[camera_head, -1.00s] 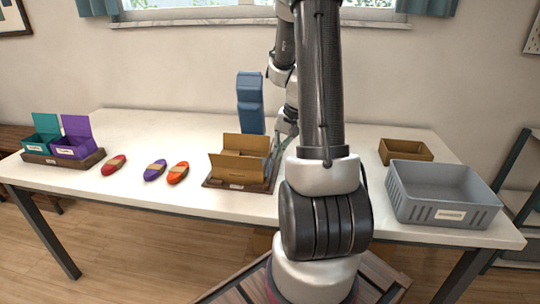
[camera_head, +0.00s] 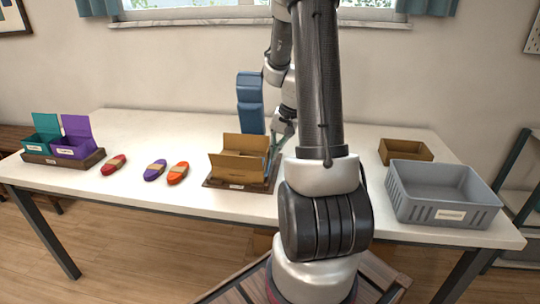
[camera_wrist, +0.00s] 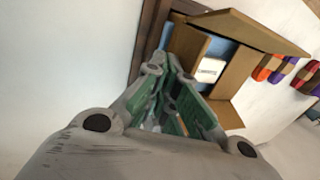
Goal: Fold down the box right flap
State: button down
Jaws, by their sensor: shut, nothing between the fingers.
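The brown cardboard box (camera_head: 238,167) stands on a dark wooden base (camera_head: 212,184) left of my arm. Its back flap (camera_head: 246,143) stands up, and its front flap also looks raised. My gripper (camera_head: 276,148) is low at the box's right side, partly hidden behind my arm. In the wrist view the box (camera_wrist: 237,70) lies right of and beyond my gripper (camera_wrist: 174,62), whose green-padded fingers are shut and empty. Two flaps stick outward there.
A blue stacked object (camera_head: 250,102) stands behind the box. Red (camera_head: 113,165), purple (camera_head: 155,170) and orange (camera_head: 178,173) cord bundles lie to the left, beyond them teal and purple boxes (camera_head: 68,146). A grey crate (camera_head: 452,213) and brown tray (camera_head: 405,151) stand right.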

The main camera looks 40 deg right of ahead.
dwell(0.3)
jog(key=shift+w+a+r, duration=0.3)
jog(key=shift+w+a, duration=0.25)
jog(key=shift+w+a, duration=0.5)
jog(key=shift+w, duration=0.15)
jog(key=shift+w+a+f, duration=0.35)
jog(key=shift+w+a, duration=0.2)
jog(key=shift+w, duration=0.05)
